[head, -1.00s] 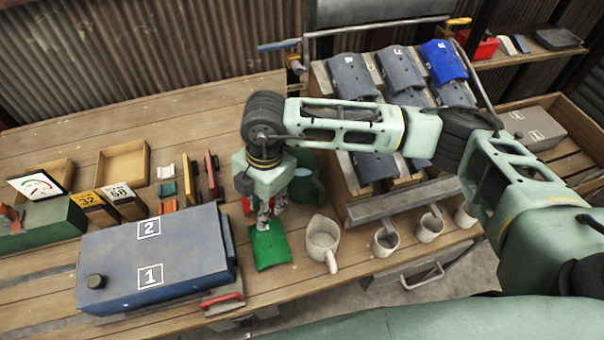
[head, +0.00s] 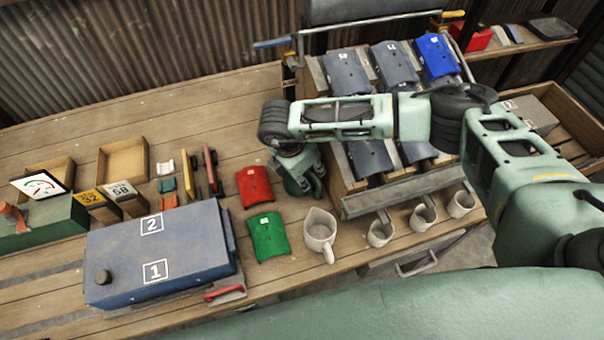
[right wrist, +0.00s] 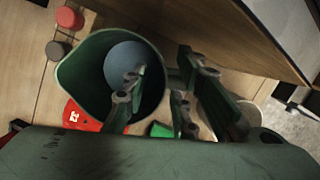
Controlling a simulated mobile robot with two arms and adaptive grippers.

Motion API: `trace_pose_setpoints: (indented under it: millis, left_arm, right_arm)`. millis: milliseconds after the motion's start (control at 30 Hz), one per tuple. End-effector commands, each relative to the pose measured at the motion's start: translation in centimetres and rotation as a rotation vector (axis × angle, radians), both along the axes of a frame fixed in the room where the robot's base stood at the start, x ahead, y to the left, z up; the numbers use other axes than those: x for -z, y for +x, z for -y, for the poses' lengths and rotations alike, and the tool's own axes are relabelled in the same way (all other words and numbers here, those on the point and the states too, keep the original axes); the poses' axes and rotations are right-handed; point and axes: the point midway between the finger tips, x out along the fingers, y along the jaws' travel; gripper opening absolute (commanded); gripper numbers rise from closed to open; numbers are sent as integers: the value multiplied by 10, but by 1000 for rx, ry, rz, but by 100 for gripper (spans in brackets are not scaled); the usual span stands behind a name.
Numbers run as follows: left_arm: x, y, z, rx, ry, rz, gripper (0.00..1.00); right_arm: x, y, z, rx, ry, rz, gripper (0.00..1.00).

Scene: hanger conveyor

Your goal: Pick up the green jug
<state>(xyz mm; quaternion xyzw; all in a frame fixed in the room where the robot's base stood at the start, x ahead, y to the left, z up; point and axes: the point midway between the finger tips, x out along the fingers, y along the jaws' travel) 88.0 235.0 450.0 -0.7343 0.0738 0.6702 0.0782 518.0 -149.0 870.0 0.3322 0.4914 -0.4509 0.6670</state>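The green jug (right wrist: 72,78) shows in the right wrist view with its open mouth toward the camera and a paler round bottom inside. My right gripper (right wrist: 157,97) is close above it with its fingers apart. One finger shows over the jug's mouth and the other shows to the right of its rim; I cannot tell whether either touches it. In the head view the wrist of my right arm covers most of the jug's place beside the rack, and the fingers are hard to make out. My left gripper is not in view.
The slanted rack (head: 405,193) with dark and blue plates stands close on the right. A white jug (head: 320,228) and several white cups (head: 423,216) stand in front. Red (head: 255,187) and green (head: 267,236) plates lie to the left, near a blue box (head: 180,250).

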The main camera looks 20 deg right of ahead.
Motion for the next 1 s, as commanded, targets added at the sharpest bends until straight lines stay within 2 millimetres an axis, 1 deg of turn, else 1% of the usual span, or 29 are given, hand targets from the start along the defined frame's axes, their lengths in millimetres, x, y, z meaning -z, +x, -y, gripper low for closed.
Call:
trace_pose_setpoints:
  millis: [133, 167, 433, 1000]
  left_arm:
    - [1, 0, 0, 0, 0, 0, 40]
    - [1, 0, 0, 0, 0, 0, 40]
    - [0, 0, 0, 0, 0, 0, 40]
    - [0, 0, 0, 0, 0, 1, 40]
  right_arm:
    - [0, 0, 0, -1, 1, -1, 26]
    - [0, 0, 0, -1, 1, -1, 24]
    - [0, 0, -1, -1, 1, -1, 0]
    - [-1, 1, -1, -2, 2, 1, 0]
